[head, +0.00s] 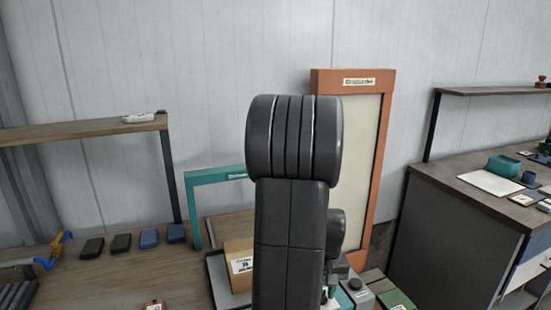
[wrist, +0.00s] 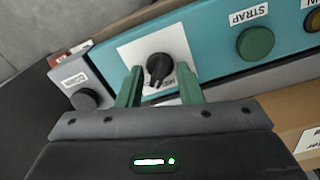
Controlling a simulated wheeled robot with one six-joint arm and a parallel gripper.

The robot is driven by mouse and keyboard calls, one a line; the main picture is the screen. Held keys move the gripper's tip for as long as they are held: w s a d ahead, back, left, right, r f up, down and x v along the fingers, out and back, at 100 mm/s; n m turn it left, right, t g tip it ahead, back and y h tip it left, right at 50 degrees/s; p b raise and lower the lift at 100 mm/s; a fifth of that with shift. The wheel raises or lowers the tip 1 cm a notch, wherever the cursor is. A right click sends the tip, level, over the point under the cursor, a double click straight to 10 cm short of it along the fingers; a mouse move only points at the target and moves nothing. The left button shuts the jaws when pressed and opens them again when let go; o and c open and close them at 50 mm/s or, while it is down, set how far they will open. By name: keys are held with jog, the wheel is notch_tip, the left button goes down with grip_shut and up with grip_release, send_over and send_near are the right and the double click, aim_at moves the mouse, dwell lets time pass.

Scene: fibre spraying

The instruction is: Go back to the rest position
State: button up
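In the wrist view my gripper (wrist: 159,70) has its two green fingers apart. Between and just beyond them is a black rotary knob (wrist: 159,69) on a white plate, set in a teal panel (wrist: 210,45). A gap shows on each side of the knob; whether a finger touches it I cannot tell. A green STRAP button (wrist: 255,43) is to the right on the panel. In the head view my raised arm fills the middle and hides much of the machine with the teal frame (head: 196,215). My fingers cannot be made out there.
A cardboard box (head: 240,268) sits by the teal frame. An orange-framed board (head: 373,175) stands behind my arm. A wooden bench (head: 120,275) with dark and blue blocks is at left, under a shelf (head: 80,131). A grey cabinet (head: 445,240) is at right.

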jog(key=n, duration=0.3)
notch_tip(320, 180, up, 14)
jog(key=shift+f+p, duration=0.2)
jog(key=shift+p, duration=0.1)
jog(key=shift+s, duration=0.1)
dwell(0.4)
